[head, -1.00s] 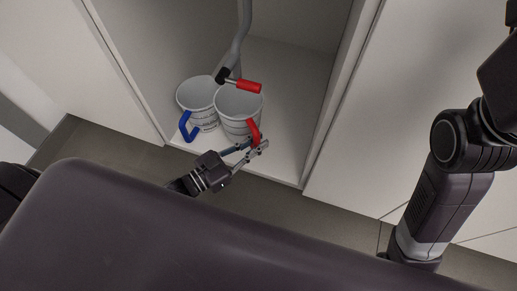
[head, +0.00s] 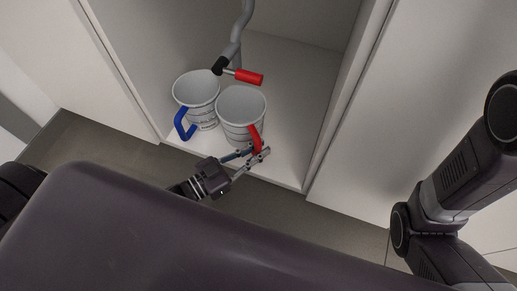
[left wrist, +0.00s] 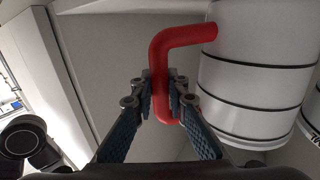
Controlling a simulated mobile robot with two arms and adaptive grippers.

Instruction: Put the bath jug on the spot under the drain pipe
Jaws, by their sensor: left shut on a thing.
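A white jug with a red handle (head: 241,107) is at the front of the open cabinet. My left gripper (head: 262,153) is shut on its red handle. The left wrist view shows the fingers (left wrist: 161,100) on either side of the red handle (left wrist: 183,38), with the jug's banded white wall (left wrist: 260,75) at right. A second white jug with a blue handle (head: 196,90) stands close on its left. The grey drain pipe (head: 240,25) comes down behind them to a black end with a red lever (head: 248,76). No marked spot shows beneath it. My right gripper is out of view.
The cabinet floor (head: 288,125) is clear to the right of the jugs. Cabinet side walls stand at left and right, the right one (head: 345,90) nearer the free room.

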